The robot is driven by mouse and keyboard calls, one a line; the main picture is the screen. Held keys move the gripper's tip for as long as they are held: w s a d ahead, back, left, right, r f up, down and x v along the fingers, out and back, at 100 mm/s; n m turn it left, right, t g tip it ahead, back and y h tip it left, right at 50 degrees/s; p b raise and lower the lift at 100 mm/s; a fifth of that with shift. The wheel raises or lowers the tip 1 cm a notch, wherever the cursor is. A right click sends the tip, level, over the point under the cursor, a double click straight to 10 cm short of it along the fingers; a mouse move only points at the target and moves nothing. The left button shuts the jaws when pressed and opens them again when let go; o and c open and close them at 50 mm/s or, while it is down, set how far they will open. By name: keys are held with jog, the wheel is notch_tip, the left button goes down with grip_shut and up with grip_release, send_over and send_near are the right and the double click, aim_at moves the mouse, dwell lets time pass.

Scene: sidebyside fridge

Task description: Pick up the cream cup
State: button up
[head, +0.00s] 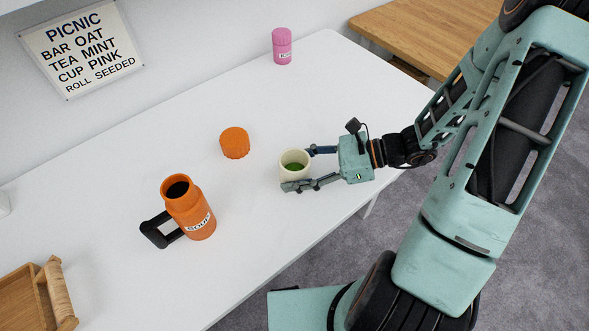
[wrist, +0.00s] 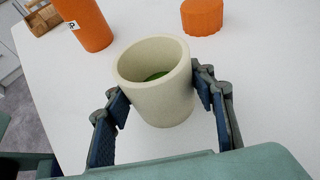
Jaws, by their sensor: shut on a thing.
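The cream cup (head: 293,161) stands upright at the right part of the white table in the head view, with something green inside it. My gripper (head: 303,168) reaches in from the right with one finger on each side of the cup, and it is shut on the cup. In the wrist view, the cup (wrist: 160,90) sits between the two dark finger pads of my gripper (wrist: 163,100). I cannot tell whether its base touches the table.
An orange soup flask (head: 190,208) with a black handle stands left of the cup on the white table (head: 110,180). An orange lid (head: 235,143) lies behind it. A pink container (head: 282,46) stands at the back. A wooden tray (head: 22,295) is at the lower left.

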jog(key=shift+r, duration=0.15)
jog(key=shift+r, duration=0.55)
jog(key=s+d+r+p, duration=0.3)
jog(key=s+r+p, duration=0.9)
jog(key=s+p, duration=0.1)
jog(key=shift+s+d+p, duration=0.15)
jog(key=shift+s+p, duration=0.05)
jog(key=shift+p, duration=0.65)
jog(key=shift+s+f, duration=0.1)
jog(key=shift+f, duration=0.05)
